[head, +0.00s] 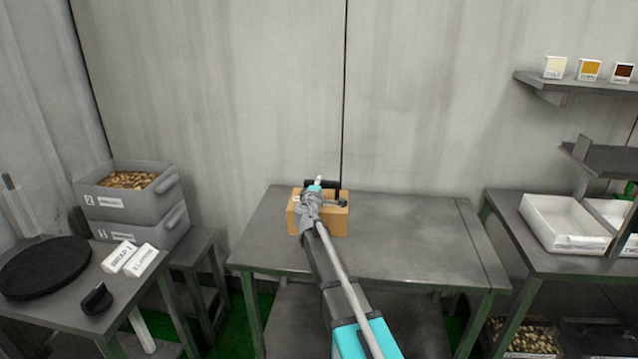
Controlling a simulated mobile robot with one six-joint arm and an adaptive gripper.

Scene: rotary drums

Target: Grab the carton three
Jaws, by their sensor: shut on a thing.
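A small brown carton (333,222) is at the back left part of the middle grey table (410,235). My gripper (322,190) is at the carton, shut on it. My wrist and arm come in from the lower right and cover part of the carton's front and left side. A pale label shows at its upper left, too small to read, so I cannot tell the carton's number. I cannot tell whether the carton touches the table or hangs just above it.
Two stacked grey bins (130,205) stand at the left, the top one filled with brown pieces. A black round disc (45,266) and two white labelled boxes (130,258) lie on the left table. White trays (560,222) are at the right. The middle table is otherwise clear.

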